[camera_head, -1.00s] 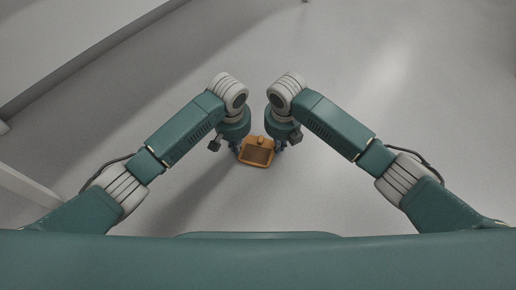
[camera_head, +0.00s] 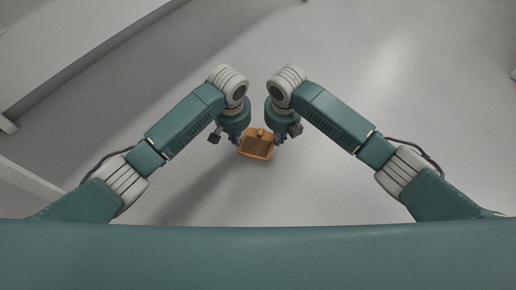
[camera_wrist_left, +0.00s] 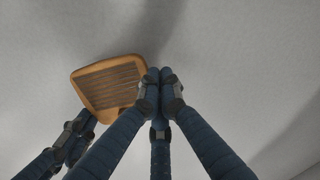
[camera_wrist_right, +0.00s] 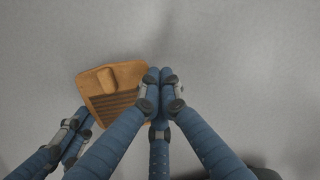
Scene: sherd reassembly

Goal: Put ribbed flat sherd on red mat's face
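The ribbed flat sherd (camera_head: 256,147) is an orange-brown slab with dark ribs on its face and a raised knob near its far edge. It is between my two grippers, above the pale floor. My left gripper (camera_head: 235,142) is at its left edge, and my right gripper (camera_head: 279,140) is at its right edge. In the left wrist view the sherd (camera_wrist_left: 110,86) meets my left fingertips (camera_wrist_left: 162,78), which are closed together. In the right wrist view the sherd (camera_wrist_right: 108,88) meets my right fingertips (camera_wrist_right: 162,78), also closed. No red mat is in view.
The grey floor (camera_head: 330,190) around the grippers looks clear. A pale wall or panel (camera_head: 70,40) runs along the upper left, and a white bar (camera_head: 30,180) shows at the left edge.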

